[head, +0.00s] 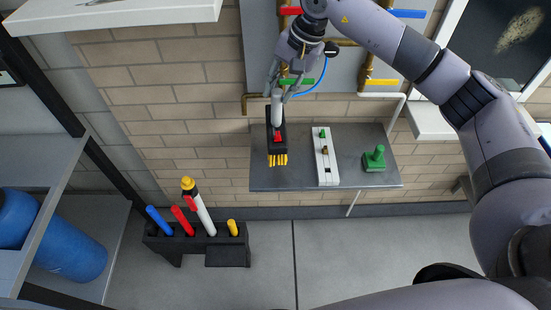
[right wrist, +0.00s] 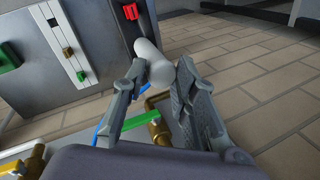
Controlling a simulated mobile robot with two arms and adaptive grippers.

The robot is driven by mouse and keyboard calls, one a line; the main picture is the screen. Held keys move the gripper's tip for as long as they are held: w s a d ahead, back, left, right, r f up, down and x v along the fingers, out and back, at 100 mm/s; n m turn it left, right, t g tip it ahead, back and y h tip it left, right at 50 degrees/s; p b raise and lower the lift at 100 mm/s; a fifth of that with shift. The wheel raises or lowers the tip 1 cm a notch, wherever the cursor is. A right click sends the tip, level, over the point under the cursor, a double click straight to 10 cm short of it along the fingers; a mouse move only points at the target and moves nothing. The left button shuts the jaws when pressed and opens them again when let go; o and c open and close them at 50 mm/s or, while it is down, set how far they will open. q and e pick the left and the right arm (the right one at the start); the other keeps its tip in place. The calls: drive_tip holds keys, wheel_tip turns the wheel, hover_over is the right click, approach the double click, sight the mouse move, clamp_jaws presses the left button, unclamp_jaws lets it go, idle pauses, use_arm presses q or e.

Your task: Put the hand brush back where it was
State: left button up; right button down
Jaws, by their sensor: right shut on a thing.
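The hand brush's pale cylindrical handle (head: 277,103) points up from the left end of the grey wall shelf (head: 303,178). Below it are a black body (head: 276,128) with a red piece and yellow bristles (head: 278,159) towards the front of the shelf. My right gripper (head: 278,92) is shut on the handle. In the right wrist view, the handle (right wrist: 152,64) sits between the fingertips, with the black part and red piece beyond it. I cannot tell whether the brush touches the shelf. My left gripper is not in view.
On the shelf, a white strip (head: 326,165) with small green and brown pieces and a green knobbed block (head: 375,158) stand right of the brush. Pipes with coloured handles run on the wall panel behind. A black rack (head: 190,245) holding coloured tubes stands on the floor.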

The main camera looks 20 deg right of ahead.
sight(279, 115)
drive_tip(key=shift+w+r, duration=0.25)
drive_tip(key=shift+w, duration=0.2)
drive_tip(key=shift+w+f+m, duration=0.1)
drive_tip(key=shift+f+m, duration=0.1)
drive_tip(key=shift+m, duration=0.1)
wheel_tip(279, 115, down, 5)
drive_tip(key=shift+p, duration=1.05)
drive_tip(key=shift+f+p, duration=0.7)
drive_tip(key=shift+f, duration=1.5)
drive_tip(key=c, duration=1.8)
unclamp_jaws()
drive_tip(key=shift+f, duration=0.15)
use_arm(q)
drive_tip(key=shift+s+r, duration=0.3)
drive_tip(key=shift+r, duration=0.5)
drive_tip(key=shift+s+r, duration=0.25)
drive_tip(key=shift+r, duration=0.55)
use_arm(e)
drive_tip(key=o, duration=0.5)
